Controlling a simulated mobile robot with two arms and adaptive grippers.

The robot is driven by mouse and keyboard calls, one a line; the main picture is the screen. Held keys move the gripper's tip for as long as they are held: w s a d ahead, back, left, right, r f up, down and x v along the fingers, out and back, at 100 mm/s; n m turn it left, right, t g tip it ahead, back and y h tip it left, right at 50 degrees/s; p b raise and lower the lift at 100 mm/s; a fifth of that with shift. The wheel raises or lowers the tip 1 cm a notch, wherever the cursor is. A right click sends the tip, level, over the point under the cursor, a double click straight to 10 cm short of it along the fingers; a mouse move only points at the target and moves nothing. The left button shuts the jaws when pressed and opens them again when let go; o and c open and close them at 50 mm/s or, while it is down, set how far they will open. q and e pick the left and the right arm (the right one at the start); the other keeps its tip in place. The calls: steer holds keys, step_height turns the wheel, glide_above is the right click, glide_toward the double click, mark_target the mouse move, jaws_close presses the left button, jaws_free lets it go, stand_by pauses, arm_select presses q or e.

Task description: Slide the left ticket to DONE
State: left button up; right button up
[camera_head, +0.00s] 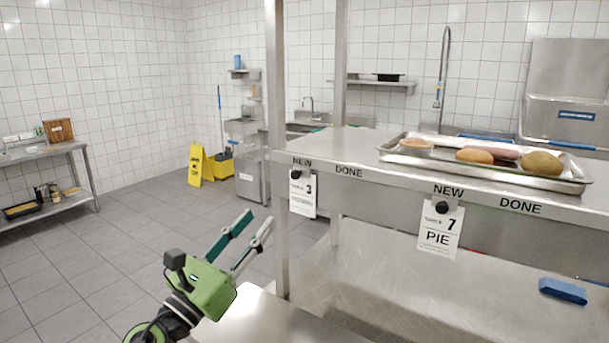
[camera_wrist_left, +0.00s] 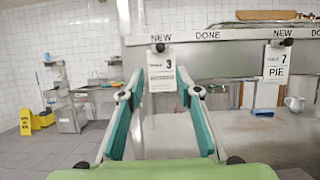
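The left ticket (camera_head: 302,199) is a white card with a 3, hung by a black round knob (camera_head: 296,174) on the steel rail (camera_head: 390,182). It hangs under the left NEW label, with the left DONE label (camera_head: 349,171) to its right. My left gripper (camera_head: 258,222) is open and empty, left of the ticket and apart from it. In the left wrist view the ticket (camera_wrist_left: 162,76) shows ahead, between the spread fingers (camera_wrist_left: 160,95). My right gripper is in neither view.
A second ticket (camera_head: 440,230), marked 7 PIE, hangs under the right NEW label. A steel post (camera_head: 279,150) stands just left of the left ticket. A tray (camera_head: 480,172) of food sits on the shelf above. A blue block (camera_head: 563,290) lies on the lower counter.

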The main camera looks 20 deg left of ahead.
mark_target(294, 177)
arm_select(q)
steer(key=p+x, duration=0.2)
steer(key=x, duration=0.2)
steer(key=p+x, duration=0.2)
steer(key=x, duration=0.2)
steer(key=p+x, duration=0.2)
steer(key=x, duration=0.2)
steer(key=shift+r, duration=0.4)
steer(key=shift+w+r, duration=0.1)
steer(key=shift+w, duration=0.5)
steer(key=shift+w+d, duration=0.1)
steer(key=shift+w, duration=0.05)
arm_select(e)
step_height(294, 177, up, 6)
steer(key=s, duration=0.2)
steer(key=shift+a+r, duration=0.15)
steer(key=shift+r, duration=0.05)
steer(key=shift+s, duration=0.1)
arm_select(q)
jaws_close()
